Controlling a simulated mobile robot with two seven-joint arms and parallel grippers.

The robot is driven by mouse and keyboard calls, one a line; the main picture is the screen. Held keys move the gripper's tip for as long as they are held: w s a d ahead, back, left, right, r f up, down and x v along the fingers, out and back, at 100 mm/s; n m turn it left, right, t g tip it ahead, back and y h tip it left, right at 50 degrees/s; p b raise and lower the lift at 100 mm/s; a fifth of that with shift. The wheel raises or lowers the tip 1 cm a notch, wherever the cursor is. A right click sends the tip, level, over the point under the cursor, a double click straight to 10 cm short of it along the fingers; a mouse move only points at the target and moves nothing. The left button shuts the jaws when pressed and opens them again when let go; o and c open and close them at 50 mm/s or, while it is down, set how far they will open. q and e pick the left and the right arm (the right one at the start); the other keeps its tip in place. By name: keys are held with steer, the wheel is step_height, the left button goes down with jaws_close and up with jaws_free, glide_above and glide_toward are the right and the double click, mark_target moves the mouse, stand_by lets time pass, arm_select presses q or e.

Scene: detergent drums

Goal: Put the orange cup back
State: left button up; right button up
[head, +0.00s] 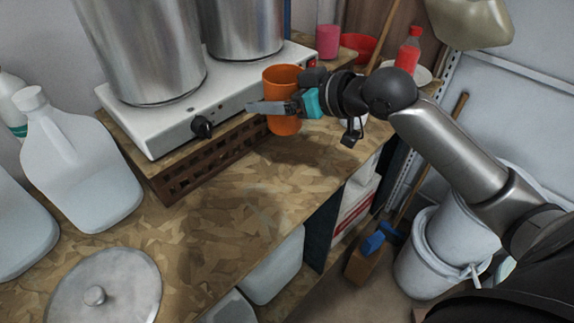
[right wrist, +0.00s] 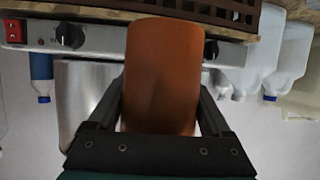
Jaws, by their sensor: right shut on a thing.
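The orange cup (head: 284,82) is upright in front of the white hot plate's right part in the head view. My right gripper (head: 272,107) is shut on it, with a finger across the cup's side. In the right wrist view the orange cup (right wrist: 162,75) fills the middle, between the two dark fingers of my right gripper (right wrist: 162,112). A shadow lies on the wooden counter (head: 240,205) below the cup, so it seems held above the surface. My left gripper is not in view.
The white hot plate (head: 165,128) carries two large metal pots (head: 150,50) and rests on a brown slatted crate (head: 215,158). White jugs (head: 78,165) and a round lid (head: 105,290) stand left. A pink cup (head: 328,41), red bowl (head: 358,47) and red bottle (head: 408,52) are behind.

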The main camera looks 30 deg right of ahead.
mark_target(285, 69)
steer(key=shift+m+t+h, duration=0.3)
steer(key=shift+m+h, duration=0.4)
steer(key=shift+h, duration=0.1)
steer(key=r, duration=0.1)
steer(key=w+d+r, duration=0.1)
steer(key=w+d+r+p, duration=0.1)
steer(key=shift+w+r, duration=0.1)
steer(key=shift+r, duration=0.25)
steer(key=shift+f+b, duration=1.95)
steer(key=shift+f, duration=8)
steer(key=shift+f, duration=0.1)
steer(key=o, duration=1.2)
steer(key=shift+p+v, duration=1.35)
steer(key=shift+v, duration=4.7)
